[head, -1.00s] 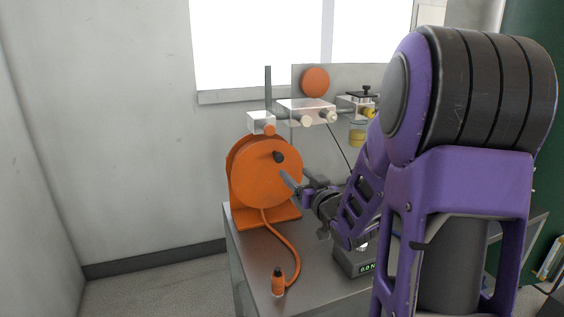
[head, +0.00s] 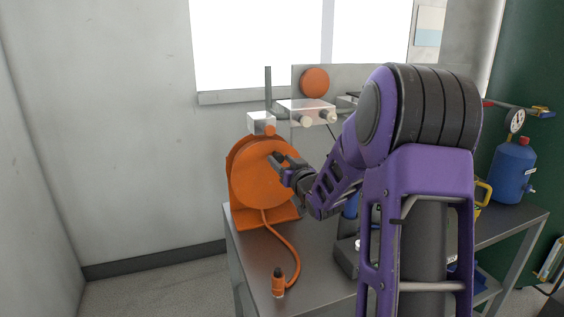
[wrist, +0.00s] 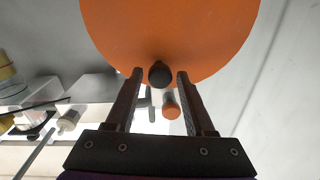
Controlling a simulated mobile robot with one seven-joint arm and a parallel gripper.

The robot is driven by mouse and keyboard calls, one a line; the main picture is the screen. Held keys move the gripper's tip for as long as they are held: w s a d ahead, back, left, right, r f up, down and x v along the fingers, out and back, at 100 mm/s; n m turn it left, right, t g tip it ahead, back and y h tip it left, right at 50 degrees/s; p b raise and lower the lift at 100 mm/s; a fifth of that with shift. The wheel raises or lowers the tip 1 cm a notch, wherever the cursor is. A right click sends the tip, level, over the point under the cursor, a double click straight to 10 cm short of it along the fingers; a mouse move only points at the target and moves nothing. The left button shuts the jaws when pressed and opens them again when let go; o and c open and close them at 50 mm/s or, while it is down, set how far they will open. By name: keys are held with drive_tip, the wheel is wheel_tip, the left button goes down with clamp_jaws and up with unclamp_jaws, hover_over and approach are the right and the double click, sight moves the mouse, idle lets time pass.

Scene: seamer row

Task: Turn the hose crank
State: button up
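The orange hose reel (head: 262,185) stands on the left end of the metal table, with its round face towards my arm. Its dark crank knob (wrist: 160,74) sticks out of the orange disc (wrist: 165,30) in the wrist view. My gripper (wrist: 160,78) is open, with one finger on each side of the knob and a visible gap on both sides. In the head view my gripper (head: 279,160) is at the upper right of the reel face and covers the knob there.
An orange hose (head: 292,240) runs from the reel to a nozzle (head: 278,283) on the table (head: 255,270). Clear blocks with white knobs (head: 306,112) and an orange round button (head: 315,82) are behind the reel. A blue bottle (head: 512,170) stands at the right.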

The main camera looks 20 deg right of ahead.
clamp_jaws()
idle(1.2)
